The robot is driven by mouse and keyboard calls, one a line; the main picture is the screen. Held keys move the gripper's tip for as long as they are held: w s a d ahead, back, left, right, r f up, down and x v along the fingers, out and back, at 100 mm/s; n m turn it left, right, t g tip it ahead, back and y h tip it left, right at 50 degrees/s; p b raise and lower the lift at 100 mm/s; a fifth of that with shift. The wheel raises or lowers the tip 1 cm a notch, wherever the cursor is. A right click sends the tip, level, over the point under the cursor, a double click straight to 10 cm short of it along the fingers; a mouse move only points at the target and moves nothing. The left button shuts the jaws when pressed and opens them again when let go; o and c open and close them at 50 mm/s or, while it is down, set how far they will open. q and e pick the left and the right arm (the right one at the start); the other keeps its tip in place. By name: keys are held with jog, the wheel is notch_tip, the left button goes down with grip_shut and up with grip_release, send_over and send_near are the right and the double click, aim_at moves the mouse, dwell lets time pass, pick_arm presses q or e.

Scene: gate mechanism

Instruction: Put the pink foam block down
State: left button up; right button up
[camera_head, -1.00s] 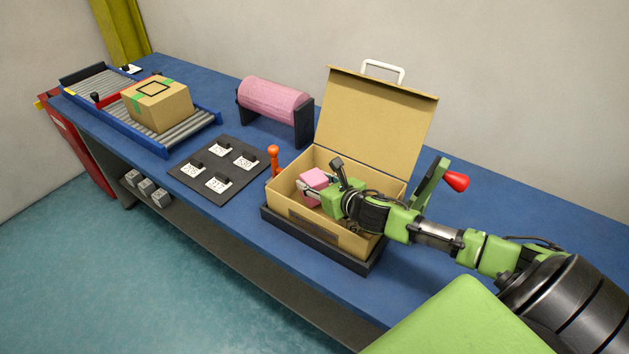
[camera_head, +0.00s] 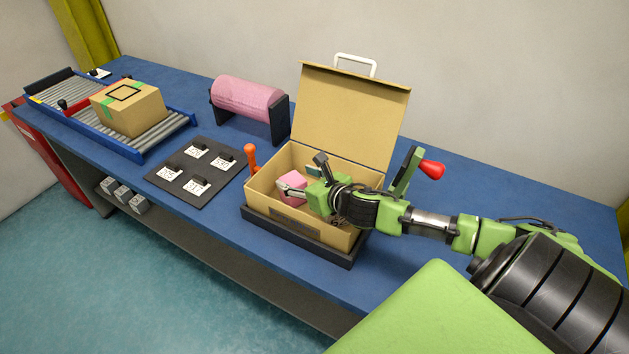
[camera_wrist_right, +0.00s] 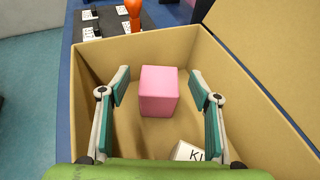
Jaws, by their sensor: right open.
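The pink foam block (camera_head: 291,188) is inside the open cardboard box (camera_head: 269,163), near the box's left end. In the right wrist view the block (camera_wrist_right: 159,91) sits on the box floor, between and a little beyond my right gripper's spread fingers. My right gripper (camera_head: 300,180) is open over the box, with a gap on each side of the block in the wrist view (camera_wrist_right: 161,88). A white labelled item (camera_wrist_right: 188,151) lies in the box close to the gripper, partly hidden by it. My left gripper is not in view.
The box stands on a black base (camera_head: 300,238) with its lid (camera_head: 350,115) raised behind. An orange-topped lever (camera_head: 250,153) is at its left and a red-knobbed lever (camera_head: 431,170) at its right. A dark panel (camera_head: 193,173), pink roller (camera_head: 247,98) and conveyor (camera_head: 160,131) lie further left.

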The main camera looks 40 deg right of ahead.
jog(key=v, duration=0.9)
jog(key=shift+s+b, duration=0.15)
jog(key=shift+b, duration=0.2)
jog(key=shift+r, duration=0.1)
